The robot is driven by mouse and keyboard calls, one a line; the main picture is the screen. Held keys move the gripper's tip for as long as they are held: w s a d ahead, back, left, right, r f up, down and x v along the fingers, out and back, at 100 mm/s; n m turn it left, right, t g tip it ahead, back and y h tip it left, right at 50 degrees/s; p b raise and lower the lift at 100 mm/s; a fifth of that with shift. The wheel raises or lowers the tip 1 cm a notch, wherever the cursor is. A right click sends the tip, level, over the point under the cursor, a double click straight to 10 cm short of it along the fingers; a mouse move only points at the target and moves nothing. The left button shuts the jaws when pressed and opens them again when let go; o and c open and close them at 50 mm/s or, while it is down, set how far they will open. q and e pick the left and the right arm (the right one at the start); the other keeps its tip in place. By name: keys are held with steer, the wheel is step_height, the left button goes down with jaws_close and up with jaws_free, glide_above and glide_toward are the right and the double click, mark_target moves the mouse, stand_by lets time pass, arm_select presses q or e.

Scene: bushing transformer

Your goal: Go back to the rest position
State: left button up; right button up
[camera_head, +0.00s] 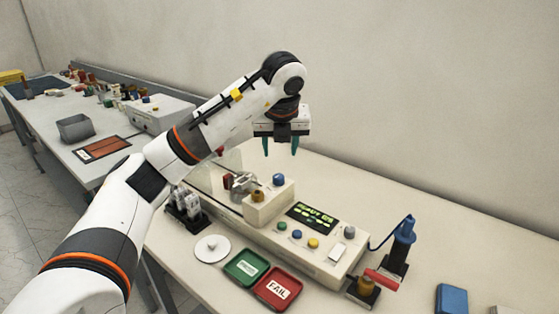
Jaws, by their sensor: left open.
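My left gripper (280,147) hangs in the air above the back of the testing machine, its two green fingers pointing down, apart and empty. My left arm reaches in from the lower left, across the machine's left side. The testing machine (268,235) is a beige box with a green-lit display (311,216) and several coloured buttons. A blue knob (278,180) tops its raised block, below the gripper. A small metal fixture (241,184) stands at its left end. My right gripper is not in view.
A green tray (246,267) and a red FAIL tray (278,290) lie in front of the machine, beside a white disc (212,249). A blue tool on a stand (400,245) and a blue box (451,299) are at the right. A second table (60,137) holds bins and parts. A wall runs behind.

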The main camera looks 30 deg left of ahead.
arm_select(q)
steer(key=shift+s+d+r, duration=0.1)
steer(key=shift+s+r, duration=0.05)
steer(key=shift+r, duration=0.3)
